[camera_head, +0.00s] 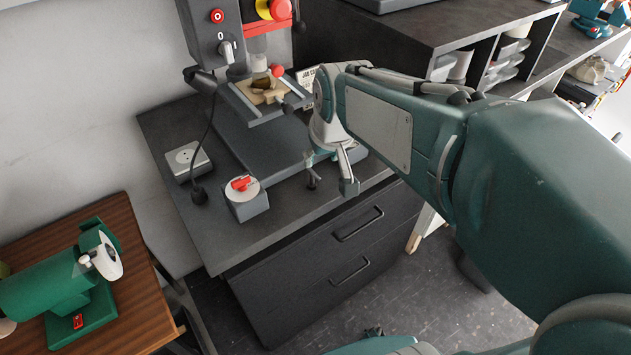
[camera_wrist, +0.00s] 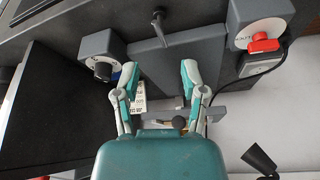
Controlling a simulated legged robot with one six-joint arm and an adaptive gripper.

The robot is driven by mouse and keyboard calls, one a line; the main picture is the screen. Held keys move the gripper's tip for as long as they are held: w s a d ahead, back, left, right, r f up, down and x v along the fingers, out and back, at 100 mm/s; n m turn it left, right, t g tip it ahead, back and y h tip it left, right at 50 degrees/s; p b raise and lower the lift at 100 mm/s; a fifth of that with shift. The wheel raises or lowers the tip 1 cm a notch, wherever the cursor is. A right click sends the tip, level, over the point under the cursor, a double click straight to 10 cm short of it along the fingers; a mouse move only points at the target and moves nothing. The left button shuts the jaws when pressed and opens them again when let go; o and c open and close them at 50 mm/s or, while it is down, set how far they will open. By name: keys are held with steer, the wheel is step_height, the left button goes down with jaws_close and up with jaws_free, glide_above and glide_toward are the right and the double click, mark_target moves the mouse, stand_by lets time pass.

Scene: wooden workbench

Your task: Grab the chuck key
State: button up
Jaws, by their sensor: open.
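The chuck key (camera_head: 313,180) is a small dark T-shaped tool near the front edge of the grey bench top. In the wrist view the chuck key (camera_wrist: 158,22) is at the top, slightly left of centre, beyond my fingertips. My gripper (camera_head: 330,172) hangs over the bench front beside the key. In the wrist view my gripper (camera_wrist: 160,67) has its two fingers spread, with the key roughly in line with the gap between them and nothing held. In the head view a finger stands close to the key; whether they touch is not clear.
A drill press (camera_head: 212,42) stands behind the key, with its table (camera_head: 262,112) above the base. A grey box with a red switch (camera_head: 241,184) sits to the left. A socket (camera_head: 187,160) is further left. Black drawers (camera_head: 330,255) are below the bench edge.

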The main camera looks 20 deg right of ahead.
mark_target(311, 172)
steer(key=x, duration=0.7)
steer(key=shift+w, duration=0.45)
steer(key=x, duration=0.4)
steer(key=shift+w+a+f, duration=0.15)
steer(key=shift+w+a, duration=0.05)
steer(key=shift+w, duration=0.15)
steer(key=shift+d, duration=0.1)
jaws_close()
